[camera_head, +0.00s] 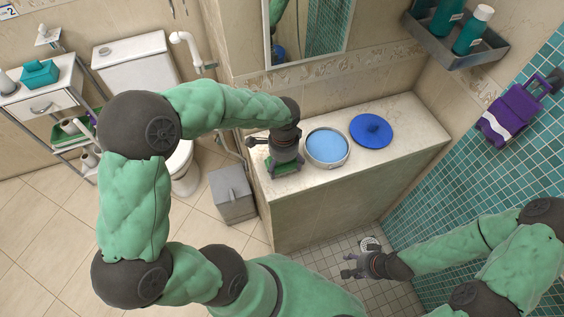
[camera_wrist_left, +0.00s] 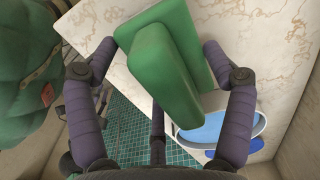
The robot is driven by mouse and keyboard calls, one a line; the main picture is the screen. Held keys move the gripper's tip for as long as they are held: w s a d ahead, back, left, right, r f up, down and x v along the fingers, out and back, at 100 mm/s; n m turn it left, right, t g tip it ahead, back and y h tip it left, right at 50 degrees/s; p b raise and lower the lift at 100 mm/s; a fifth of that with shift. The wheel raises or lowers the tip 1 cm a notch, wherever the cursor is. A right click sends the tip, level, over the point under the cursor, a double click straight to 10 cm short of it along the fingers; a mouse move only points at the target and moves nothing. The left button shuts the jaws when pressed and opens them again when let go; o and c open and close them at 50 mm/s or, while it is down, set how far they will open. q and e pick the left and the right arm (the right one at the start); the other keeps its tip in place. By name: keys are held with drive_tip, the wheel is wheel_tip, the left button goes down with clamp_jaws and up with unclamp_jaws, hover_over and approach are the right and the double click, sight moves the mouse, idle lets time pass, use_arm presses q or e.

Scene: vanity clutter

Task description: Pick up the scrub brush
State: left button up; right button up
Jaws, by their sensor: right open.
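The green scrub brush (camera_head: 283,168) is on the white counter at its left end, mostly hidden under my left gripper (camera_head: 283,158) in the head view. In the left wrist view the brush (camera_wrist_left: 165,75) has a wide green base and a raised green block. The fingers of my left gripper (camera_wrist_left: 160,45) stand on either side of it, with tips very close to its edges. I cannot tell whether they touch or press on it. My right gripper (camera_head: 352,265) is open and empty, low in front of the counter, away from the brush.
On the counter (camera_head: 412,135), a round container with a light blue top (camera_head: 327,147) stands just right of my left gripper, with a blue lid (camera_head: 371,130) beyond it. A grey bin (camera_head: 232,193) stands left of the counter. A wall shelf (camera_head: 455,45) holds bottles.

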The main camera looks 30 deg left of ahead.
use_arm(q)
drive_tip(key=shift+c, duration=0.4)
drive_tip(key=shift+r, duration=0.45)
wheel_tip(320, 180, up, 2)
drive_tip(key=shift+r+p, duration=0.1)
drive_tip(key=shift+p, duration=0.45)
drive_tip(key=s+d+r+p, duration=0.3)
drive_tip(key=s+d+r, duration=0.2)
drive_tip(key=d+r, duration=0.5)
drive_tip(key=d, duration=0.3)
